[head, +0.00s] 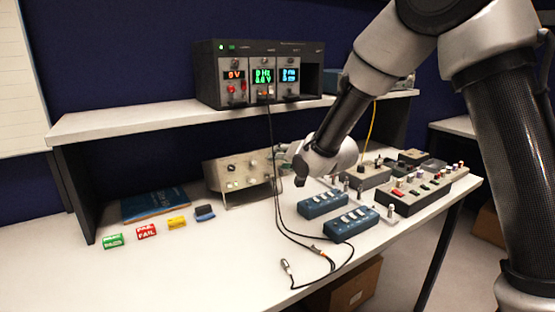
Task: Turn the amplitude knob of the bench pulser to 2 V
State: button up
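A beige bench box with knobs (226,173), which looks like the bench pulser, stands tilted up on the bench below the shelf. Small round knobs and lit buttons show on its front; their labels and settings are too small to read. My gripper (283,158) is at the right end of this box, reaching in from the right. Its fingers are small and partly hidden by the wrist, so I cannot tell whether they touch a knob or are open. The right part of the box's front is hidden behind my gripper.
A black instrument rack (211,80) with red, green and blue displays stands on the shelf (130,119). Black cables (275,215) hang from it onto the bench. Blue switch boxes (350,224) and grey control boxes (432,189) lie right. Colored blocks (146,231) and a blue book (155,204) lie left.

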jog(key=v, duration=0.8)
jog(key=shift+s, duration=0.25)
jog(key=shift+d+r, duration=0.15)
